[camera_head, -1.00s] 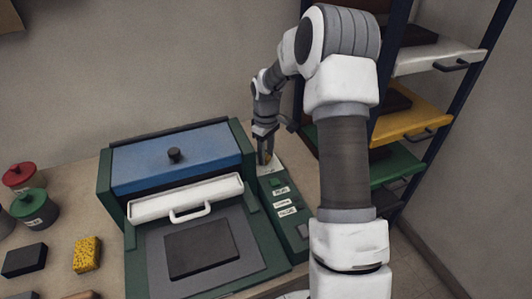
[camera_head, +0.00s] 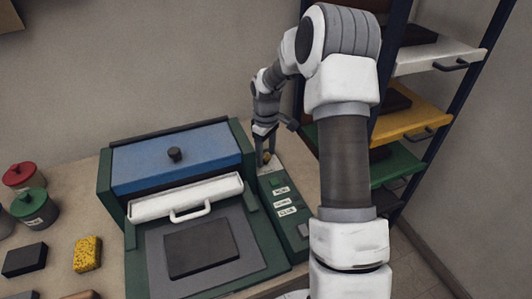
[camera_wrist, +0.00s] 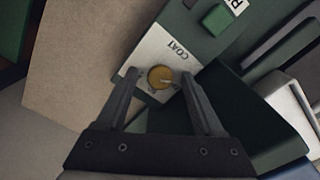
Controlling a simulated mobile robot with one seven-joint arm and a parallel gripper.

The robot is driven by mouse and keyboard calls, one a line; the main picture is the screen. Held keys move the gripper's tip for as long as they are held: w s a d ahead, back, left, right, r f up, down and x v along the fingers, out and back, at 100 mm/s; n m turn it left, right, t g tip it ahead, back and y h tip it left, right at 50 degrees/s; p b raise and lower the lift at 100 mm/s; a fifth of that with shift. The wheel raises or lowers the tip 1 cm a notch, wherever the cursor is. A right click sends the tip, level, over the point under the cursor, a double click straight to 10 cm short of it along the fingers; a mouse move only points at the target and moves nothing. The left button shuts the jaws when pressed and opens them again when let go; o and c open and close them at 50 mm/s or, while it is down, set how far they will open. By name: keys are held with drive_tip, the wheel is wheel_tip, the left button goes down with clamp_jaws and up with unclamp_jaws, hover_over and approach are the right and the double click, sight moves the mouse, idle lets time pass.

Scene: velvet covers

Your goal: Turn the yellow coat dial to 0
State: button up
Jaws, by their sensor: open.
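The yellow coat dial (camera_wrist: 160,77) is a round knob on a white plate marked COAT (camera_wrist: 148,58), on the green side panel of the machine. In the wrist view its pale pointer mark runs toward the right side of the picture. The numbers around it are too small to read. My gripper (camera_wrist: 158,76) is open, with one finger on each side of the dial; I cannot tell whether they touch it. In the head view the dial (camera_head: 267,156) shows small between the fingertips of my gripper (camera_head: 266,159).
The green machine has a blue lid (camera_head: 175,157) and a white handled bar (camera_head: 187,199). A green button (camera_wrist: 216,18) and labels lie along the same panel. A rack with coloured trays (camera_head: 412,124) stands at the right. Tins and a yellow sponge (camera_head: 87,254) are at the left.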

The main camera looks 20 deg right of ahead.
sight(266, 156)
wheel_tip(266, 156, up, 17)
drive_tip(key=shift+r, duration=0.2)
idle(0.3)
idle(0.4)
drive_tip(key=s+a+r+m+t+h, duration=0.1)
drive_tip(key=s+a+r+m, duration=0.1)
drive_tip(key=s+a+r, duration=0.4)
drive_tip(key=s+a+r+m+t, duration=0.15)
drive_tip(key=s+r, duration=0.25)
drive_tip(key=s, duration=0.5)
drive_tip(key=s+a+f+m+t, duration=0.1)
drive_tip(key=s, duration=0.6)
drive_tip(key=s+a+f+m+t+y, duration=0.1)
drive_tip(key=s+a+f+m+t, duration=0.1)
drive_tip(key=s, duration=0.5)
drive_tip(key=shift+s+a, duration=0.15)
